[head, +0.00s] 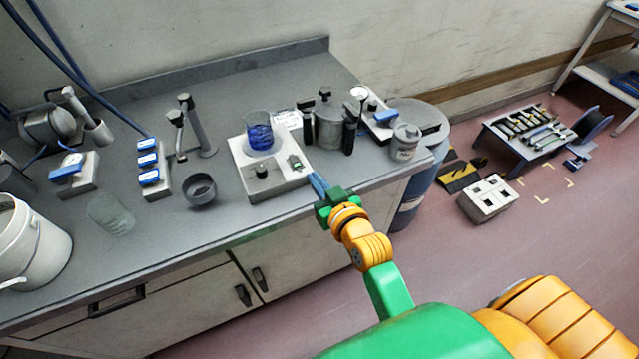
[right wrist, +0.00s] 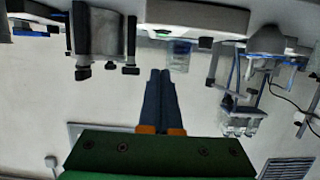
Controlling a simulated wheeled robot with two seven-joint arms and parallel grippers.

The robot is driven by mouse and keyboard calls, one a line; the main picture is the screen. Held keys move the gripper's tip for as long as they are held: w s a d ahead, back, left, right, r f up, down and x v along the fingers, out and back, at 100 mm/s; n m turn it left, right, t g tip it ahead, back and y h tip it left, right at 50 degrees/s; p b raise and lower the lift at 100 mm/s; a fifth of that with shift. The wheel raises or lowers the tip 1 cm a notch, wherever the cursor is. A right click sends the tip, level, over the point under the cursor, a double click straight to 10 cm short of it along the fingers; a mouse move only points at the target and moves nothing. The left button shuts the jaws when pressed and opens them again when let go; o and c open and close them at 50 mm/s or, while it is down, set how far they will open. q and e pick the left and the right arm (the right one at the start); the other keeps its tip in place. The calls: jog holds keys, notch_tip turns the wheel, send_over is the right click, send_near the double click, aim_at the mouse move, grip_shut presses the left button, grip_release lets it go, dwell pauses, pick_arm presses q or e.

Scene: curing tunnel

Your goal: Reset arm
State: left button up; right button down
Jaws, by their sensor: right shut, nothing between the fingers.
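My right arm, green and orange, reaches in from the lower right of the head view. Its right gripper (head: 316,181) is at the front edge of the grey bench, beside the front right corner of a white stirrer plate (head: 272,178). In the right wrist view, which looks upside down, the blue fingers of the right gripper (right wrist: 160,76) lie together with nothing between them. Whether the fingertips touch the plate cannot be told. My left gripper is in neither view.
A beaker of blue liquid (head: 260,134) stands on the stirrer plate. A grey pot (head: 327,122) and a lidded jar (head: 404,142) are to its right. A dark bowl (head: 199,190) and a clear beaker (head: 110,215) are to its left. Floor at the lower right is mostly clear.

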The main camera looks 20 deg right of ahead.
jog(key=shift+v, duration=0.85)
jog(key=shift+f, duration=0.15)
jog(key=s+a+f+n+g, duration=0.1)
jog(key=s+f+g, duration=0.4)
jog(key=f, duration=0.8)
jog(key=s+a+f+g, duration=0.1)
jog(key=s+f+g, duration=0.1)
jog(key=s+f, duration=0.8)
jog(key=s+d+f+g, duration=0.2)
jog(key=s+f+g, duration=0.1)
jog(key=s+f, duration=0.4)
jog(key=s+d+f+n+g, duration=0.1)
jog(key=s+d+f+g, duration=0.1)
jog(key=s+f, duration=0.5)
jog(key=s+g, duration=0.1)
jog(key=s, duration=0.4)
jog(key=shift+s+d+g+h, duration=0.2)
jog(key=shift+g+h, duration=0.1)
jog(key=shift+g, duration=0.1)
